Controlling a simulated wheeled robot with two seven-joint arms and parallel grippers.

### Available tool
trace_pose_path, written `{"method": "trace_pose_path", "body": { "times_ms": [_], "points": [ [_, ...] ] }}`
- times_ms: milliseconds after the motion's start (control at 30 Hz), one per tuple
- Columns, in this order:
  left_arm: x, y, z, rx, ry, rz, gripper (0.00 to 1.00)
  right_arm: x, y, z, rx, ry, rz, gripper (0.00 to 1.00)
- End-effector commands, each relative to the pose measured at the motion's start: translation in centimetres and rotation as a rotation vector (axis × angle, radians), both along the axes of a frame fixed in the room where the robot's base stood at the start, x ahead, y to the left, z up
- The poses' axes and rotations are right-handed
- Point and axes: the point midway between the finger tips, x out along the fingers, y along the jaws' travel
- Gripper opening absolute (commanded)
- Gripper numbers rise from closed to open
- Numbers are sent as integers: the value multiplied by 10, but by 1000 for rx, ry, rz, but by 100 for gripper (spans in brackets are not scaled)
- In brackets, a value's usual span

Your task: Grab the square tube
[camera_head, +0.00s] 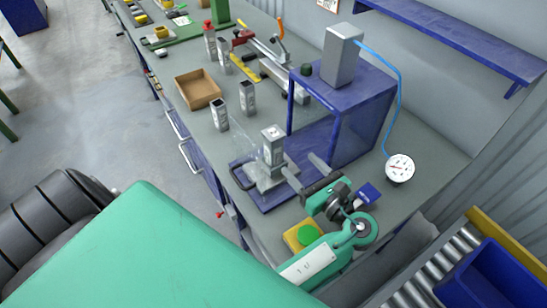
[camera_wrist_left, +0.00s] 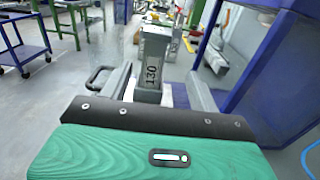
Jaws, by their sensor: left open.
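A grey square tube (camera_head: 272,146) stands upright in a metal fixture on a blue base plate, near the front of the bench. In the left wrist view the tube (camera_wrist_left: 153,62), with dark lettering on its face, shows between my two fingers. My left gripper (camera_head: 299,164) is open, its fingers pointing at the tube from the near right side. I cannot tell whether either finger touches it. The tube's lower end is hidden by the fixture and my gripper. My right gripper is out of view.
A blue frame (camera_head: 361,118) carrying a grey block stands close right of the tube. A green button on a yellow box (camera_head: 302,236) is near my gripper.

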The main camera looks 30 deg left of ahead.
Motion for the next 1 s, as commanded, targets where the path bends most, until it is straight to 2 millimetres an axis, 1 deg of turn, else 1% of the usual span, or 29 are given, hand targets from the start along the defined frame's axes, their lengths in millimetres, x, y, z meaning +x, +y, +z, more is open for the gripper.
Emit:
{"method": "trace_pose_path", "body": {
  "times_ms": [67, 300, 400, 500, 567, 667, 833, 900, 1000],
  "points": [
    [3, 8, 1, 3, -1, 1, 62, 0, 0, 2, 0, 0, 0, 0],
    [20, 52, 3, 4, -1, 2, 62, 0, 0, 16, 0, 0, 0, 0],
    [27, 66, 3, 4, -2, 0, 62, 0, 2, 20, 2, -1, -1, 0],
    [30, 75, 1, 2, -1, 0, 62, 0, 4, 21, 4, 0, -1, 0],
    [31, 78, 1, 1, 0, 0, 62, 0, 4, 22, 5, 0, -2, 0],
    [32, 85, 2, 4, 1, 1, 62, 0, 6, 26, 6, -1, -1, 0],
    [36, 110, 3, 5, 1, 2, 62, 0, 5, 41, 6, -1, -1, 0],
    [40, 119, 2, 4, -1, 0, 62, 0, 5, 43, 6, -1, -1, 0],
    [43, 127, 0, 3, 1, 1, 62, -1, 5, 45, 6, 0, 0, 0]
  ]
}}
